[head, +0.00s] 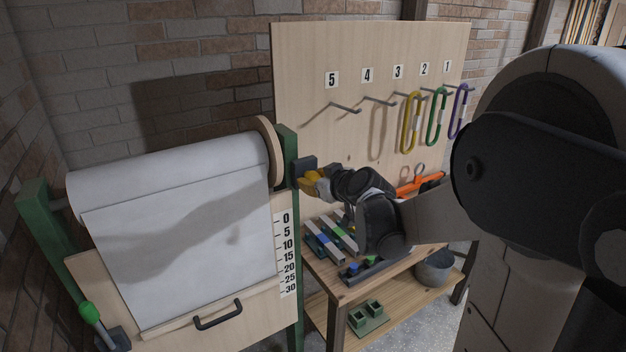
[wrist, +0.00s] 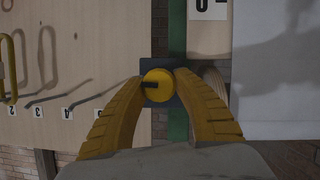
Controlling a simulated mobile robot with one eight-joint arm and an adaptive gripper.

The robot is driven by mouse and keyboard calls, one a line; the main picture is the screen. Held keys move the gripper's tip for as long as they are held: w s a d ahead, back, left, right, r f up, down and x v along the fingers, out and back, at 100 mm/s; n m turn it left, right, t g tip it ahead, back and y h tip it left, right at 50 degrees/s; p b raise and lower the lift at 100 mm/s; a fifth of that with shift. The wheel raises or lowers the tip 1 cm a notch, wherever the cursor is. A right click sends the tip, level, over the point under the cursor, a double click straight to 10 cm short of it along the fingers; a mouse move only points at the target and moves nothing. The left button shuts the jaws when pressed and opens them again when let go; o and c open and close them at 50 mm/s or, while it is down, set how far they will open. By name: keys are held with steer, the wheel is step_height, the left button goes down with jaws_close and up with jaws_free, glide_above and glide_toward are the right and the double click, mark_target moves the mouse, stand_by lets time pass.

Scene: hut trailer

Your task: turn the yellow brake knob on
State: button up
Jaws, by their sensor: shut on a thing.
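The yellow brake knob (wrist: 160,89) is a round disc with a dark bar pointing left in the wrist view. It sits on a dark square block (wrist: 172,101), which also shows in the head view (head: 304,167) on the green post of the paper-roll stand. My gripper (head: 316,184) reaches the knob from the right in the head view. In the wrist view, its two yellow ribbed fingers close on the knob from both sides. In the head view my fingers hide the knob.
The paper-roll stand (head: 203,322) has a black handle (head: 217,314) and a number scale. A pegboard (head: 300,60) holds yellow, green and purple loops (head: 458,112). Below my arm, a wooden bench (head: 322,277) carries several parts; a grey bucket (head: 433,272) stands on its lower shelf.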

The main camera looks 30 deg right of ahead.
steer(key=m+y, duration=0.1)
steer(key=m, duration=0.1)
steer(key=shift+d+m+y+b, duration=0.1)
steer(key=shift+m+y+b, duration=0.2)
steer(key=shift+m+y, duration=0.1)
steer(key=m+y+b, duration=0.1)
steer(key=m+y, duration=0.1)
steer(key=m, duration=0.1)
steer(key=shift+f, duration=0.1)
steer(key=m+t+y+b, duration=0.1)
steer(key=m+y+b, duration=0.1)
steer(key=m+b, duration=0.1)
steer(key=shift+m, duration=0.4)
steer(key=shift+m+t+y+b, duration=0.4)
steer(key=shift+m+y+b, duration=0.3)
steer(key=shift+m, duration=0.6)
steer(key=o, duration=1.2)
steer(key=shift+c, duration=0.2)
